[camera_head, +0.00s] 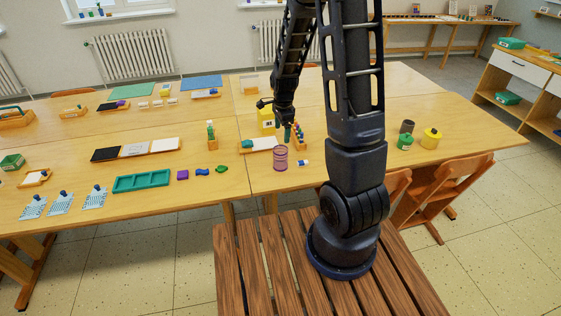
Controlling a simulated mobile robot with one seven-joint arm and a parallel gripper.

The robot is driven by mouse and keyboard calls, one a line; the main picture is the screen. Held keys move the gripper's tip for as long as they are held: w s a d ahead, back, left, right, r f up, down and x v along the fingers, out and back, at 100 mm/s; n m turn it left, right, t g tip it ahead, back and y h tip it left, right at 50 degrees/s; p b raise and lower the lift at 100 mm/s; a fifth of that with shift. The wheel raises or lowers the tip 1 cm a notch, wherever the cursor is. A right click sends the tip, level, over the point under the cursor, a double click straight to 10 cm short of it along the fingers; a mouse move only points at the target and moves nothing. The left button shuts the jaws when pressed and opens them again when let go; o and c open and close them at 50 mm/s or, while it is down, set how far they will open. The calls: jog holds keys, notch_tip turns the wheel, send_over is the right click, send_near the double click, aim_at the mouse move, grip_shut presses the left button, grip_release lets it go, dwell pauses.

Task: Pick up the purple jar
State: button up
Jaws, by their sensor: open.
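The purple jar (280,159) is a pinkish-purple cylinder. It stands upright near the front edge of the wooden table (225,181), just left of my arm. My gripper (284,131) points down from above and shows slightly above the jar in the picture. It is open and holds nothing that I can see. The fingers are small and dark against the things behind them, so the exact gap to the jar is hard to judge.
Near the jar are a white-and-blue piece (303,163), a tray (257,145), a yellow box (266,115) and a rack of coloured items (298,136). Green (404,141), yellow (431,138) and dark (407,127) jars stand right. A teal tray (141,181) lies left.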

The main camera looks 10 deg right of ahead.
jog(key=m, duration=0.2)
send_near(281, 157)
jog(key=w+f, duration=0.2)
jog(key=w, duration=0.1)
jog(key=shift+f, duration=2.85)
jog(key=shift+w+d+f, duration=0.1)
jog(key=shift+f, duration=1.15)
jog(key=shift+w+d+f, duration=0.1)
jog(key=shift+f, duration=1.15)
jog(key=shift+c, duration=0.4)
jog(key=c, duration=1)
